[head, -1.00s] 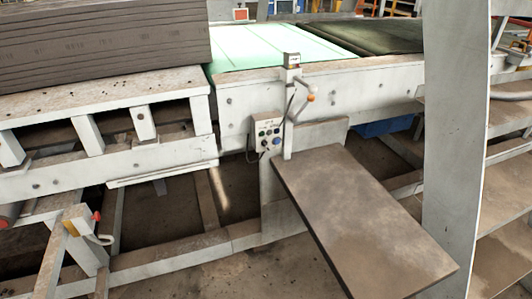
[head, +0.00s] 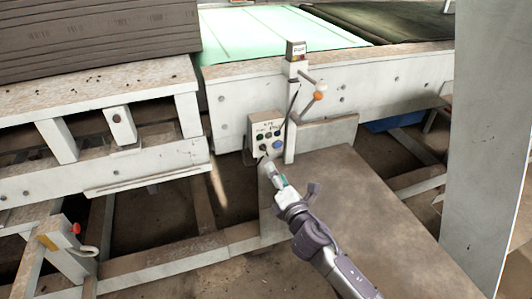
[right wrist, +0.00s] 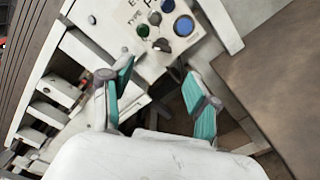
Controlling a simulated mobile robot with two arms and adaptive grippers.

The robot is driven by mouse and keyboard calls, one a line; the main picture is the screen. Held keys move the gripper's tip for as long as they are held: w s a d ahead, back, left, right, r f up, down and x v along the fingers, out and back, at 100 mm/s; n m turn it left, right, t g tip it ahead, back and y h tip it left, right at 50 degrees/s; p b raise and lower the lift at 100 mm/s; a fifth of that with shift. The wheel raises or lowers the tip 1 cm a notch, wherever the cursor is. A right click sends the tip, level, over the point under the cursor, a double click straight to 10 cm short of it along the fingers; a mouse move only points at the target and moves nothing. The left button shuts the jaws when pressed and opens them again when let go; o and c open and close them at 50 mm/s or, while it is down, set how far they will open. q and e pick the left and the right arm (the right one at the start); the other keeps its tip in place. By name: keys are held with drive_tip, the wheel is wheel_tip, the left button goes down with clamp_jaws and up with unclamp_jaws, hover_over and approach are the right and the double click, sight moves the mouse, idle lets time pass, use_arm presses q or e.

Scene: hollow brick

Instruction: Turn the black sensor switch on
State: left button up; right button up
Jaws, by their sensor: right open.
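A pale control box (head: 254,128) with several coloured buttons is fixed to the white machine frame, and it also shows in the right wrist view (right wrist: 133,17). A blue button (right wrist: 183,26), a green button (right wrist: 142,30) and a dark grey-black knob (right wrist: 162,45) are on its face. The knob looks like the black switch, but its setting and label are unreadable. My right gripper (head: 274,173) is just below the box in the head view. In the right wrist view its teal fingers (right wrist: 160,95) are apart and empty, with the box beyond them. My left gripper is not in view.
A brown flat table (head: 385,225) lies right of my right arm. A white post (head: 292,110) with an orange-tipped lever (head: 319,95) rises beside the box. A white conveyor frame (head: 380,85) runs behind. A tall grey panel (head: 485,150) stands at the right.

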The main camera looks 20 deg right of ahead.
sight(264, 150)
drive_tip(key=w, duration=0.9)
drive_tip(key=shift+w, duration=0.25)
drive_tip(key=shift+a, duration=0.1)
drive_tip(key=shift+c, duration=0.6)
drive_tip(key=shift+f, duration=0.1)
clamp_jaws()
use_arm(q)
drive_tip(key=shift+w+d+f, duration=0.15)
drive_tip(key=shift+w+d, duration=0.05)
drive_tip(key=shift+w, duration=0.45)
